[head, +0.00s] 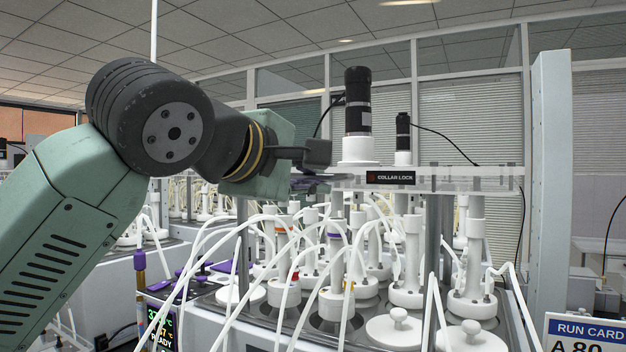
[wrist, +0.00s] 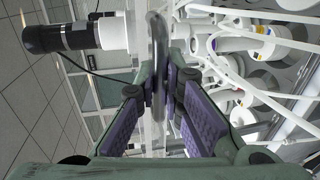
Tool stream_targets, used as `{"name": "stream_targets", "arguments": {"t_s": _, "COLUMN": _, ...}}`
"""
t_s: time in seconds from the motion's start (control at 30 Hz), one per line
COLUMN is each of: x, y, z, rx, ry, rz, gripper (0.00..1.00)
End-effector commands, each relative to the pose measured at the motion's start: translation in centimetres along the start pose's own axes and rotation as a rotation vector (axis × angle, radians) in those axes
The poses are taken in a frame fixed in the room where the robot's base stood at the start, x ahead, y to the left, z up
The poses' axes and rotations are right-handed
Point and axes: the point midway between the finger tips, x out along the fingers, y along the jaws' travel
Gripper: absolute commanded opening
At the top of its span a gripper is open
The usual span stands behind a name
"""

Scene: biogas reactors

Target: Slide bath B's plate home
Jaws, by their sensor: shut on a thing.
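The clear plate (head: 450,180) carries a dark COLLAR LOCK label and lies level above a bath of white-capped reactors. Whether this bath is B cannot be read. My gripper (head: 322,172) is at the plate's left end. In the wrist view its purple-padded fingers (wrist: 162,85) are closed on a grey rounded bar (wrist: 157,45) at the plate's edge, which looks like its handle. The fingers partly hide the grip. A black motor (head: 357,100) on a white base stands upright on the plate, and shows at the wrist view's upper left (wrist: 60,37).
White tubes (head: 270,240) loop closely below my gripper among the reactors (head: 408,270). Metal posts (head: 438,235) stand under the plate. A second, smaller motor (head: 403,135) stands behind. A pale upright column (head: 552,180) and a RUN CARD sign (head: 588,332) are at right.

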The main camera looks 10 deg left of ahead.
Motion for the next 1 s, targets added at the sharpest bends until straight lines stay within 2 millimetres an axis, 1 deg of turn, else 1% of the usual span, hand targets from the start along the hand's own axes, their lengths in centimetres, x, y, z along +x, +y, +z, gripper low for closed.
{"name": "stream_targets", "arguments": {"t_s": 0.03, "x": -0.1, "y": -0.4, "z": 0.1, "rx": 0.000, "ry": -0.001, "rz": -0.009, "gripper": 0.11}}
{"name": "stream_targets", "arguments": {"t_s": 0.3, "x": 0.0, "y": -0.3, "z": 0.1, "rx": 0.000, "ry": 0.000, "rz": -0.006, "gripper": 0.29}}
{"name": "stream_targets", "arguments": {"t_s": 0.57, "x": 0.0, "y": -0.2, "z": 0.0, "rx": 0.000, "ry": 0.000, "rz": -0.004, "gripper": 0.29}}
{"name": "stream_targets", "arguments": {"t_s": 0.67, "x": -0.3, "y": -0.1, "z": 0.0, "rx": 0.000, "ry": 0.000, "rz": -0.004, "gripper": 0.29}}
{"name": "stream_targets", "arguments": {"t_s": 0.77, "x": -1.3, "y": -0.1, "z": -0.1, "rx": -0.001, "ry": 0.002, "rz": -0.003, "gripper": 0.29}}
{"name": "stream_targets", "arguments": {"t_s": 0.87, "x": -3.1, "y": -0.1, "z": -0.1, "rx": -0.001, "ry": 0.003, "rz": -0.002, "gripper": 0.29}}
{"name": "stream_targets", "arguments": {"t_s": 1.0, "x": -6.3, "y": -0.1, "z": -0.1, "rx": -0.002, "ry": 0.003, "rz": -0.002, "gripper": 0.29}}
